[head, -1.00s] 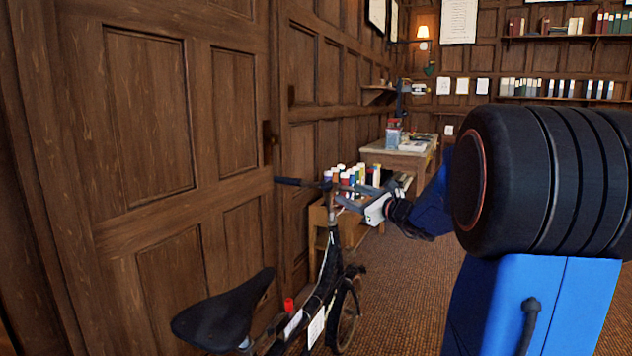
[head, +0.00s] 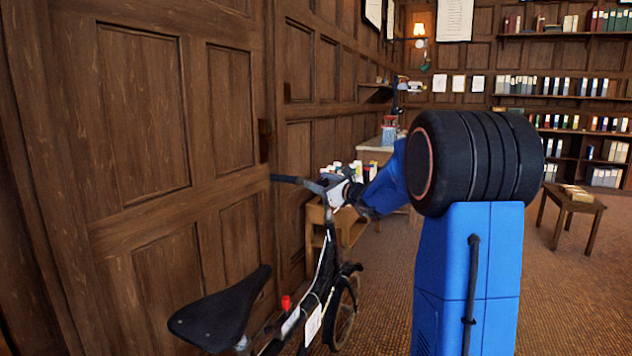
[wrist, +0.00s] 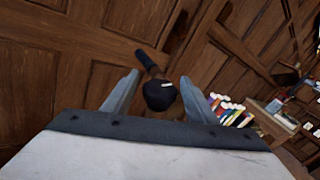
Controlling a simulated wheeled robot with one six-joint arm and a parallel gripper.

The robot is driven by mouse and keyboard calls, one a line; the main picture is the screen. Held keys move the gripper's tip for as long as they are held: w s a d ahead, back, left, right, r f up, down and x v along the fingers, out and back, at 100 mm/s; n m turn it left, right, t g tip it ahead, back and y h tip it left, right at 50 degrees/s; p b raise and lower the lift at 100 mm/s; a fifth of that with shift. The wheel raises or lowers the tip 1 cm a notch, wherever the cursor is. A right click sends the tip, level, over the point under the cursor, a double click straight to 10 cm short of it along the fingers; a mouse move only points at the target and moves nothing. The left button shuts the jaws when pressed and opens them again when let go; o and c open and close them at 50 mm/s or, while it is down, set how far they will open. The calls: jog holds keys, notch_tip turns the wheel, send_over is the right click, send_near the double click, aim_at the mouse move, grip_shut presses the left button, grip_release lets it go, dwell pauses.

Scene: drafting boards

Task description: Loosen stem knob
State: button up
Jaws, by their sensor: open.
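The stem knob (wrist: 160,97) is a dark round knob with a small pale mark, seen in the wrist view. My gripper (wrist: 159,80) is open. Its two grey fingers stand on either side of the knob with gaps showing; I cannot tell how deep the knob sits between them. In the head view my gripper (head: 324,184) is at the handlebar (head: 287,179) of a black bicycle (head: 316,300), and the knob is not clearly visible there. A dark handlebar grip (wrist: 148,62) shows just beyond the knob in the wrist view.
A wood-panelled wall (head: 140,130) runs close along the left of the bicycle. The bicycle's saddle (head: 218,310) is in front. A small table (head: 580,208) stands at right on open carpet.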

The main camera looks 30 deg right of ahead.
jog(key=shift+w+a, duration=0.2)
jog(key=shift+w, duration=1.1)
jog(key=c, duration=1.1)
jog(key=shift+o, duration=0.2)
